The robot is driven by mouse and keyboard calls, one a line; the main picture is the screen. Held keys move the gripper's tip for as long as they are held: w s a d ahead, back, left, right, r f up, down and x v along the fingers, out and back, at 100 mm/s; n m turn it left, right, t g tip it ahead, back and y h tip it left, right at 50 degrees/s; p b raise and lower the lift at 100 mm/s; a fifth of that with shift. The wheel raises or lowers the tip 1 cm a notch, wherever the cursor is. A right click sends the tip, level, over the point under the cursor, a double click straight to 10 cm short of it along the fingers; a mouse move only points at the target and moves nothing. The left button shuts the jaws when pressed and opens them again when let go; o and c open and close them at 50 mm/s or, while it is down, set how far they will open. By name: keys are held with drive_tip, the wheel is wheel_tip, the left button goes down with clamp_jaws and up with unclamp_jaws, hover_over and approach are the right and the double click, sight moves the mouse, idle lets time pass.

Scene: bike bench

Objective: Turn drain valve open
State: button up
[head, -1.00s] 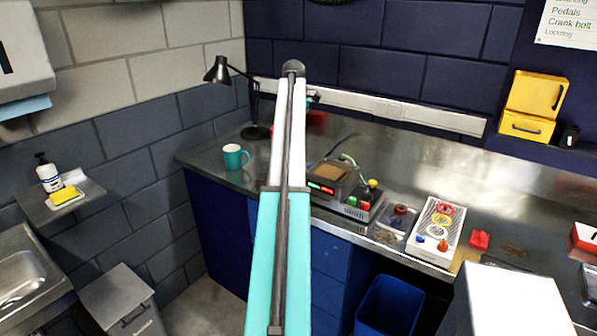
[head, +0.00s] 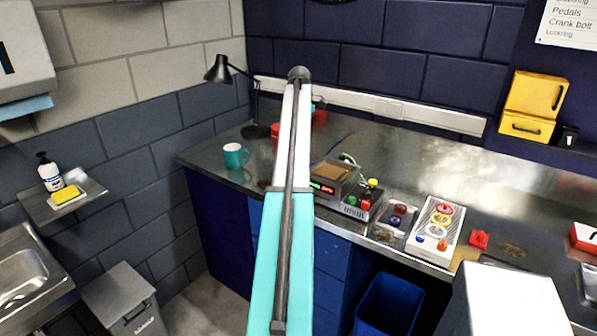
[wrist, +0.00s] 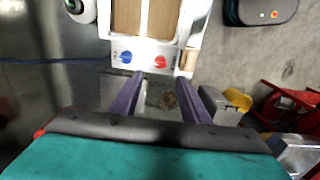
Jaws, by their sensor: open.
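I cannot tell for sure which part is the drain valve. In the wrist view a white panel (wrist: 150,47) carries a blue round part (wrist: 126,57) and a red round part (wrist: 160,61) in front of brown panes. My gripper (wrist: 165,92) is open, with its two purple fingers apart just below that panel and nothing visible held. In the head view my arm hides the gripper. Behind the arm on the bench are a red object (head: 319,116) and a teal mug (head: 235,156).
The steel bench (head: 400,150) holds a black lamp (head: 224,70), a device with a red display (head: 335,175) and a white box with coloured rings (head: 437,226). A blue bin (head: 388,305) stands below. A grey bin (head: 124,300) and a sink (head: 25,268) are at left.

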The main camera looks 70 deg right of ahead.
drive_tip(key=shift+f+p, duration=1.15)
drive_tip(key=shift+f, duration=3.95)
drive_tip(key=shift+c, duration=0.5)
